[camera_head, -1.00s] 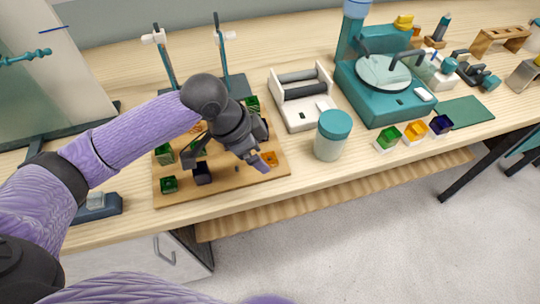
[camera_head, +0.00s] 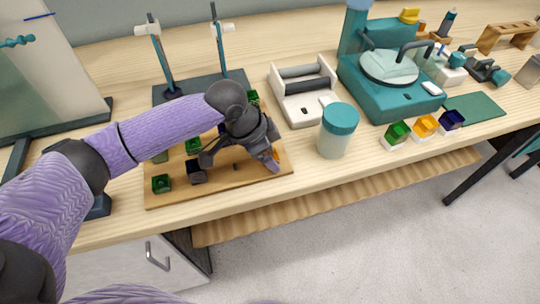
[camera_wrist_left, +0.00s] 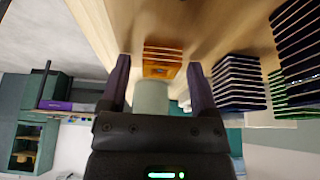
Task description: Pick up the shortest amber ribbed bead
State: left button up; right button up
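An amber ribbed bead (camera_wrist_left: 162,62) stands on the wooden board (camera_head: 222,191). In the left wrist view it lies just beyond and between the fingertips of my left gripper (camera_wrist_left: 158,72), with gaps on both sides. The fingers are spread and nothing is held. In the head view my left gripper (camera_head: 270,163) points down at the board's right edge and largely hides the amber bead. Dark blue ribbed beads (camera_wrist_left: 239,83) and green ones stand to the right in the wrist view. My right gripper is not in view.
On the board are green beads (camera_head: 161,183) and a dark bead (camera_head: 196,171). A teal-lidded jar (camera_head: 334,142) stands close right of the board. Two stands rise behind it. Green, yellow and blue samples (camera_head: 425,125) sit farther right.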

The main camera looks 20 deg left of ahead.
pick_arm(q)
grip_shut()
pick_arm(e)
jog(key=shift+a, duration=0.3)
pick_arm(q)
notch_tip(320, 180, up, 10)
jog(key=p, duration=0.4)
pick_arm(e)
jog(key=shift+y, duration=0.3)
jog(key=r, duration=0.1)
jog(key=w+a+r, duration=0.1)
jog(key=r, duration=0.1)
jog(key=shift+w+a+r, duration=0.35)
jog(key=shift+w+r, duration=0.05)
